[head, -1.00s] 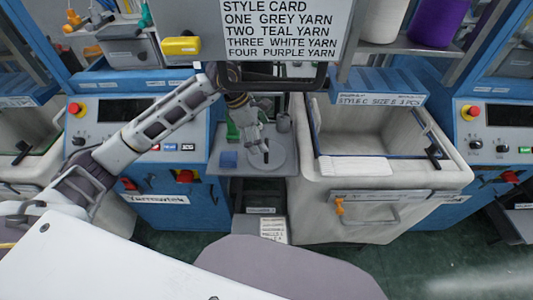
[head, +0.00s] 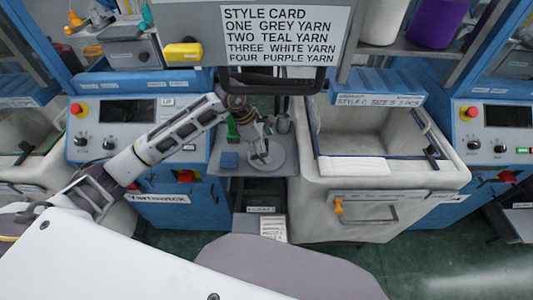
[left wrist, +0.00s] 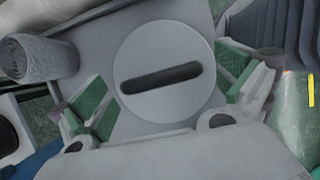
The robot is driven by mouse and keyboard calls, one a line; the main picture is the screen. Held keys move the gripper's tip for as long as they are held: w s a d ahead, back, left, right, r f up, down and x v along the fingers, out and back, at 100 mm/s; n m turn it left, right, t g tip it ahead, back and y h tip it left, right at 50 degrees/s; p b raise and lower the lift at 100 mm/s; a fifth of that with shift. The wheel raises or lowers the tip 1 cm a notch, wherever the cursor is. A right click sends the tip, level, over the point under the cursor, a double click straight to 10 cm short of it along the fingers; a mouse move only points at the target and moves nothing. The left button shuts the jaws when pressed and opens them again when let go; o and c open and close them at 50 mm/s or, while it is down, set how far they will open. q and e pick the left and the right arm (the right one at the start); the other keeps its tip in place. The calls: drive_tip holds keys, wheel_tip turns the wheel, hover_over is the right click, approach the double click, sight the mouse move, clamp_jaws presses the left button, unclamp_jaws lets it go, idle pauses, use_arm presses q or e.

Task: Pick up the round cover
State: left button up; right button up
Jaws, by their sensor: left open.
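The round cover (left wrist: 168,97) is a flat grey disc with a dark slot across its middle. In the head view the round cover (head: 277,166) lies on the small grey shelf (head: 205,183) between the machines, partly hidden by my left gripper (head: 262,160). In the left wrist view my left gripper (left wrist: 165,105) is open, its green-padded fingers apart on either side of the disc. The slot lies between the fingers. I cannot tell how far above the cover the fingertips are. My right gripper is not in view.
A large pale bin (head: 375,135) stands close on the right.

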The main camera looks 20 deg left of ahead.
use_arm(q)
drive_tip(key=c, duration=1.4)
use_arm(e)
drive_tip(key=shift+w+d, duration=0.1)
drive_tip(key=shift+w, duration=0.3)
use_arm(q)
drive_tip(key=shift+r, duration=0.15)
drive_tip(key=shift+w+r, duration=0.1)
drive_tip(key=shift+r, duration=0.7)
wheel_tip(320, 180, up, 6)
drive_tip(key=shift+r+b, duration=0.1)
drive_tip(key=shift+b, duration=0.4)
drive_tip(key=shift+r, duration=1)
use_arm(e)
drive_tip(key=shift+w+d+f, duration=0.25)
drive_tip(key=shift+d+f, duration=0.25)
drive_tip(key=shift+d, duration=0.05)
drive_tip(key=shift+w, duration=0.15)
